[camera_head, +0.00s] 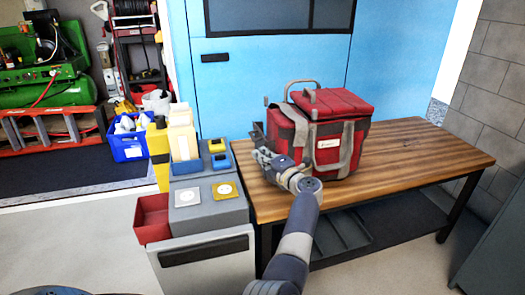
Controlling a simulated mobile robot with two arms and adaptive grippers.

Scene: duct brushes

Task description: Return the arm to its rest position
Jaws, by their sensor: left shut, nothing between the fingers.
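My left arm reaches up from the bottom of the head view. Its left gripper (261,152) is over the left end of the wooden workbench (420,152), in front of the left side of a red and grey tool bag (345,105). The gripper is shut and empty. I cannot tell whether it touches the bag. The arm's wrist hides the bag's lower left corner and part of the bench top. My right gripper is not in view.
A grey cart (205,258) stands left of the bench, carrying bottles, small blue and yellow devices and a red bin (152,219). A blue bin (130,146) is on the floor behind it. The bench's right half is clear. A blue cabinet (400,60) stands behind.

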